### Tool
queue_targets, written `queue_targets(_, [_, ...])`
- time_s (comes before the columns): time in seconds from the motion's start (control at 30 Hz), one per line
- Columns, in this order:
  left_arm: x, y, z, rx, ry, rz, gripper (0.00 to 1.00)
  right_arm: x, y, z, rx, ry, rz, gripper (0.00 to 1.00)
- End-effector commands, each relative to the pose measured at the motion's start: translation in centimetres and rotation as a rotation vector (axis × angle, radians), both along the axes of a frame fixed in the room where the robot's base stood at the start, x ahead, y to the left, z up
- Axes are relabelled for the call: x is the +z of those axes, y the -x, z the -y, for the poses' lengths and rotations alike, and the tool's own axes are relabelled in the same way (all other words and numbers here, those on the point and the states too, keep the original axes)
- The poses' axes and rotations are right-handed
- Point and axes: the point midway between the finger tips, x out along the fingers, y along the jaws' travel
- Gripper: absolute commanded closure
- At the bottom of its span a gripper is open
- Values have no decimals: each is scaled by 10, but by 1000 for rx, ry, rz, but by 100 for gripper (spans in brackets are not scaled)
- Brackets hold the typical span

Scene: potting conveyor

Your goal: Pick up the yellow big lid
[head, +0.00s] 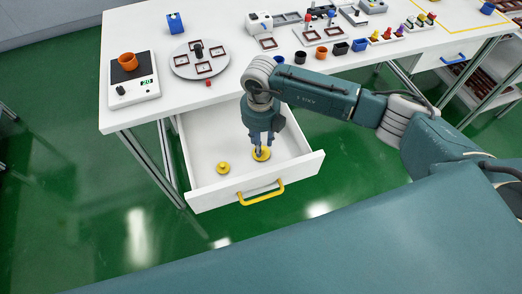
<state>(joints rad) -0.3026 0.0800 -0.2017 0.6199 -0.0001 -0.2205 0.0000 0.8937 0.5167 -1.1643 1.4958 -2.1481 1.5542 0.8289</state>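The yellow big lid (262,156) is a round yellow disc inside the open white drawer, toward its right half. A smaller yellow lid (223,168) with a knob lies to its left in the same drawer. My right gripper (259,149) points down into the drawer, with its fingertips right over the middle of the big lid. The fingers hide the lid's centre, and I cannot tell whether they are closed on it. My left gripper is not in view.
The drawer (300,168) has a yellow handle (262,193) at its front. On the white table (222,95) above stand a scale (147,88) with an orange pot, a grey turntable (185,68) and several small pots. The drawer floor around the lids is clear.

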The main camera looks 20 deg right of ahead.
Motion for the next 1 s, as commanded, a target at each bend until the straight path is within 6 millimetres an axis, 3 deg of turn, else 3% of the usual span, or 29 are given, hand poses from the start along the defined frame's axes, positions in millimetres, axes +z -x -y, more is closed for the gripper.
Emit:
queue_targets(0.2, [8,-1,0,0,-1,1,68,-26,2,2,0,0,-2,66])
queue_targets(0.47, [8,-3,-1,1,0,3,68,-30,1,2,1,-1,0,66])
queue_targets(0.63, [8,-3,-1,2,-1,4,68,-29,1,2,1,-1,0,98])
queue_targets(1.0, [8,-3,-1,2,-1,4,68,-29,1,2,0,-1,0,98])
